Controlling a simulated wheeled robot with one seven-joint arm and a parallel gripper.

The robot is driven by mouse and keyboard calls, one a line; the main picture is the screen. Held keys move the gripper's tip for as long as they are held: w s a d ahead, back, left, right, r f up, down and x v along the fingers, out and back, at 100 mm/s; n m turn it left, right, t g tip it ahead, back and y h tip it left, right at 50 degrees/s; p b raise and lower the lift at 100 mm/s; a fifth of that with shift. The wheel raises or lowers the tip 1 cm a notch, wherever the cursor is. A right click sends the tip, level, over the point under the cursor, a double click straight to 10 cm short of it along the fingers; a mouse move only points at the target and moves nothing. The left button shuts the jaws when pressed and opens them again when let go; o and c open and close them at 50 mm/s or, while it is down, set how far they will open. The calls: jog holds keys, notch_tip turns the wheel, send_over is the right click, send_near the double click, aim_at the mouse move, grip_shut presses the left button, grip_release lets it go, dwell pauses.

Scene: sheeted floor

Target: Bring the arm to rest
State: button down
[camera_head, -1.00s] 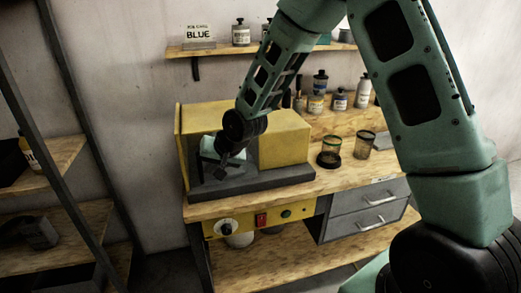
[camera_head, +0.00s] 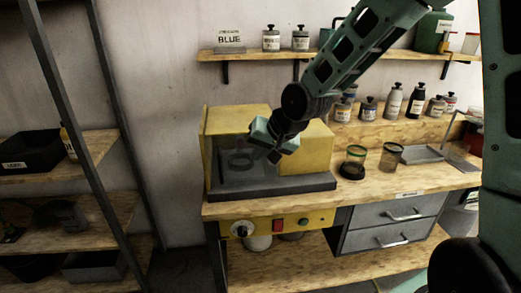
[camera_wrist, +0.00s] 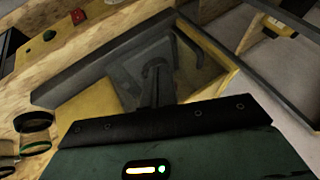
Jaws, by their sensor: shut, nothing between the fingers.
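My gripper (camera_head: 272,152) hangs in the air in front of the yellow machine (camera_head: 318,145) on the workbench. It is shut with nothing held, and its fingertips are small and dark in the head view. In the wrist view, the dark and green gripper body fills the bottom, with the machine's dark base beyond it. My arm comes down from the upper right, bent at the wrist. A dark round object (camera_head: 238,160) shows inside the machine's open or clear front; I cannot tell which.
Two jars (camera_head: 354,160) (camera_head: 390,156) and a grey tray (camera_head: 422,153) stand on the bench right of the machine. Bottles line the ledge behind. A wall shelf (camera_head: 235,55) hangs above. A dark-framed rack (camera_head: 70,115) stands at the left. The bench's right front is mostly clear.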

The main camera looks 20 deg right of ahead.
jog(key=shift+s+d+r, duration=0.1)
jog(key=shift+s+r, duration=0.2)
jog(key=shift+r, duration=0.1)
jog(key=s+a+n+g+h, duration=0.1)
jog(key=s+a+n+g, duration=0.2)
jog(key=s, duration=1.2)
jog(key=s+a+n+g+h, duration=0.1)
jog(key=s+a+n+g, duration=0.2)
jog(key=s+a+n, duration=0.4)
jog(key=s+n, duration=0.2)
jog(key=s, duration=0.6)
jog(key=shift+g, duration=0.4)
jog(key=shift+a, duration=0.1)
